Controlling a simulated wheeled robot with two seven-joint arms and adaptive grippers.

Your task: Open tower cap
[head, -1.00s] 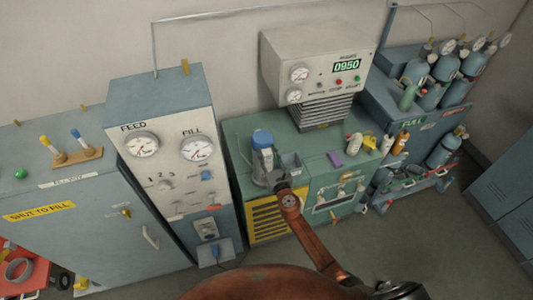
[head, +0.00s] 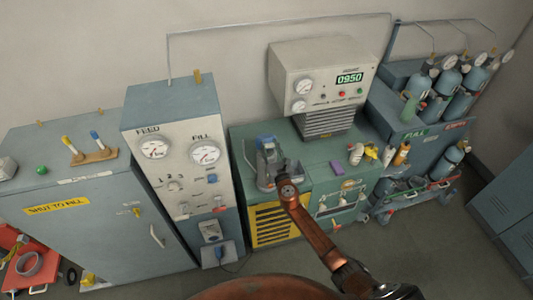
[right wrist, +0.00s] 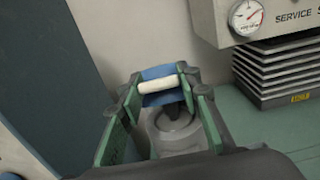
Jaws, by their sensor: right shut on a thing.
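The blue cap (right wrist: 160,73) is between the green-padded fingers of my right gripper (right wrist: 155,88) in the right wrist view. A white cylinder (right wrist: 156,86) lies across the cap's near side. Below and just behind them is the grey round tower (right wrist: 178,132), with a dark part at its top. The wrist view does not show clearly whether cap and tower touch. In the head view my right gripper (head: 273,160) is at the tower on the green bench, shut on the cap, and hides much of both. My left gripper is out of view.
The FEED/FILL panel (head: 181,166) rises close on the left.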

